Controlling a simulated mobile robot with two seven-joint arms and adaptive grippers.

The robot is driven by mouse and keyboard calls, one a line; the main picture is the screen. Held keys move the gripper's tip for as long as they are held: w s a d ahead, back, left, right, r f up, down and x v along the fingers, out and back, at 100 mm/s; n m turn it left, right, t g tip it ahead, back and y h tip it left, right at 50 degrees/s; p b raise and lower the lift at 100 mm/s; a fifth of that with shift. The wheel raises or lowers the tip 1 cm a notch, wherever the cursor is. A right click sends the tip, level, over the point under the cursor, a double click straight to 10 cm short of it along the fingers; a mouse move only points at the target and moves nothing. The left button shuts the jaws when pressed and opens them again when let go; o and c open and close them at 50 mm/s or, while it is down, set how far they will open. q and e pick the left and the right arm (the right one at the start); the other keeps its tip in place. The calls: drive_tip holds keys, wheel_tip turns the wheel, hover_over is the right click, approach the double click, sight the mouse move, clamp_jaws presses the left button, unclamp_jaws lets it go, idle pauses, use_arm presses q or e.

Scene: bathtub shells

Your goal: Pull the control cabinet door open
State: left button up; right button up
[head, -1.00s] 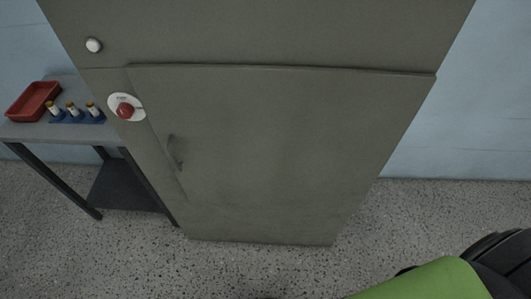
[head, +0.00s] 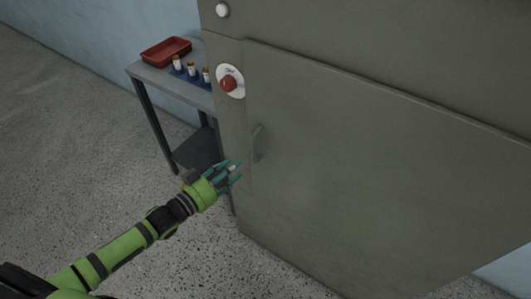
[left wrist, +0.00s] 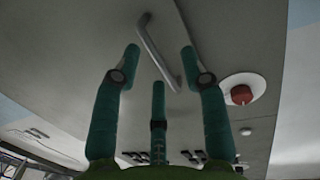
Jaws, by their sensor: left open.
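The grey control cabinet door (head: 350,170) looks closed, flush with its frame. Its bar handle (head: 257,143) stands on the left side of the door. My left gripper (head: 234,170) is open and empty, just left of and a little below the handle in the head view. In the left wrist view the handle (left wrist: 158,52) lies ahead, its lower part between the open fingertips (left wrist: 160,60); I see no contact. The door surface (left wrist: 85,45) fills much of that view. My right gripper is not in view.
A red button on a white plate (head: 228,82) and a white knob (head: 222,10) sit on the cabinet left of and above the door. A grey side table (head: 150,72) at the left holds a red tray (head: 166,51) and several small vials. The floor at left is clear.

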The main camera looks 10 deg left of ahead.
sight(254, 151)
use_arm(q)
drive_tip(key=shift+m+h, duration=0.3)
drive_tip(key=shift+h, duration=0.3)
drive_tip(key=w+d+r, duration=0.2)
drive_tip(key=w+d, duration=0.1)
drive_tip(key=w+d+r, duration=0.1)
drive_tip(key=w, duration=0.1)
drive_tip(key=shift+d+r+p, duration=0.15)
drive_tip(key=shift+d+p, duration=0.25)
drive_tip(key=shift+w+d, duration=0.3)
drive_tip(key=shift+w, duration=0.15)
clamp_jaws()
